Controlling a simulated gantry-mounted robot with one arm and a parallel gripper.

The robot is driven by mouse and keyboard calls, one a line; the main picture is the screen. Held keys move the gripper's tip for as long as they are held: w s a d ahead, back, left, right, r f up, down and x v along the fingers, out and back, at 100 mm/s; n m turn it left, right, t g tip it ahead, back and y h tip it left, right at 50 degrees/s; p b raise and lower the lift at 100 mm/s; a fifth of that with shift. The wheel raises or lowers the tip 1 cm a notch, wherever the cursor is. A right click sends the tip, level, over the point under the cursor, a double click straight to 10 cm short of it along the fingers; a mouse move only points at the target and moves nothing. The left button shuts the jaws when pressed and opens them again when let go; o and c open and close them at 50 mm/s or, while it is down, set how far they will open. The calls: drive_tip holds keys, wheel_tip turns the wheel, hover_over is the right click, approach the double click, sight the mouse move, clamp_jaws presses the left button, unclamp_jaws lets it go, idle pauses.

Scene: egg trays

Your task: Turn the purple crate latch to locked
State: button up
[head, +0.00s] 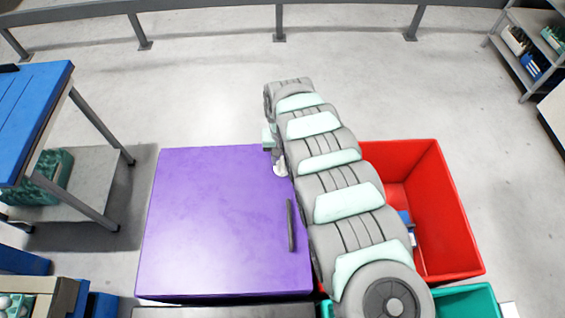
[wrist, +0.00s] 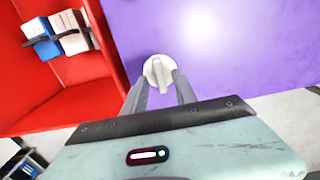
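The purple crate (head: 215,220) stands in the middle of the head view with its flat top face up. Its latch (wrist: 156,66) is a round whitish knob with a raised grip bar, near the crate's edge in the wrist view. The latch also shows in the head view (head: 281,170), partly beside my arm. My gripper (wrist: 160,78) has its two grey fingers apart, one on each side of the latch's lower part. Whether the fingers touch the knob, I cannot tell. In the head view my arm hides most of the gripper.
A dark bar handle (head: 291,225) is on the crate's top, close to my arm. A red bin (head: 445,215) with blue and white items stands to the right. A green bin (head: 468,302) is in front of it. A blue-topped table (head: 35,110) stands at left.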

drive_tip(key=shift+f, duration=0.95)
drive_tip(key=shift+c, duration=0.2)
clamp_jaws()
